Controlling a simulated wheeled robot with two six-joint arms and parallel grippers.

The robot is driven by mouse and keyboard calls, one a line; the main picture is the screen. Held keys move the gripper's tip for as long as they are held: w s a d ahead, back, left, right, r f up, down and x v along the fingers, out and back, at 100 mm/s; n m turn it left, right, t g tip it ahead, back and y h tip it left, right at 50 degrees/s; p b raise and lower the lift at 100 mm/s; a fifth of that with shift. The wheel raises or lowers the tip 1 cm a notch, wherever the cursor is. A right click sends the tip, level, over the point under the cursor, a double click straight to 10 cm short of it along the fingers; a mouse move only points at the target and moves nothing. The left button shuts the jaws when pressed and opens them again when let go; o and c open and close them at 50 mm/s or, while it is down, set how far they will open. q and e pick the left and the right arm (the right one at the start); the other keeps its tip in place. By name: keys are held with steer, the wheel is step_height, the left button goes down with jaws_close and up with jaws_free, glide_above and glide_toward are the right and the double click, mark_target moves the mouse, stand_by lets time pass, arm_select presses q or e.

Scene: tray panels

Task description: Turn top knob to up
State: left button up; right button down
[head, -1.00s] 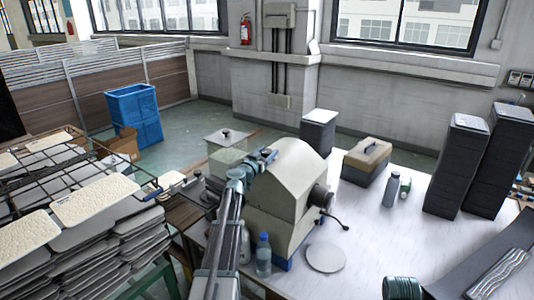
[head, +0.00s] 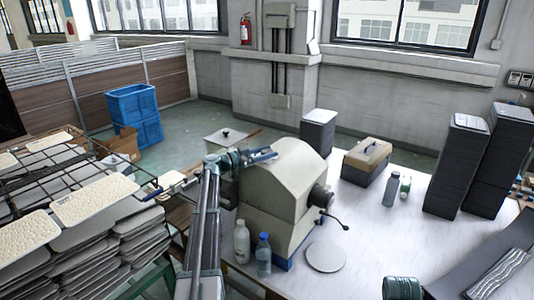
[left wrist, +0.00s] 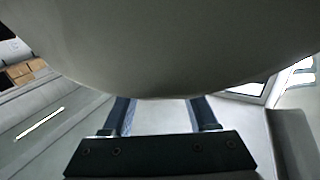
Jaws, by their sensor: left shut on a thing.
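A beige machine (head: 276,190) with a rounded top stands at the left end of the white table. My left gripper (head: 262,156) is at the upper left of this machine, with its blue fingers pointing right towards it. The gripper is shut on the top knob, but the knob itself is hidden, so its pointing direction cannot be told. In the left wrist view, my gripper's two fingers (left wrist: 164,114) stand apart, and a large smooth grey rounded surface (left wrist: 170,50) covers their tips.
A black round part (head: 320,195) with a crank is on the machine's right side. Two bottles (head: 263,256) stand close to my left arm. A round grey disc (head: 326,257), a toolbox (head: 367,161) and dark stacks (head: 456,166) are on the table. Tray racks (head: 90,220) fill the left.

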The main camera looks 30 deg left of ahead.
stand_by(0.4)
arm_select(q)
steer(key=o, duration=1.4)
steer(key=shift+c, duration=0.2)
steer(key=shift+s+a, duration=0.1)
steer(key=v, duration=1.3)
steer(key=shift+s+a, duration=0.15)
steer(key=shift+a, duration=0.15)
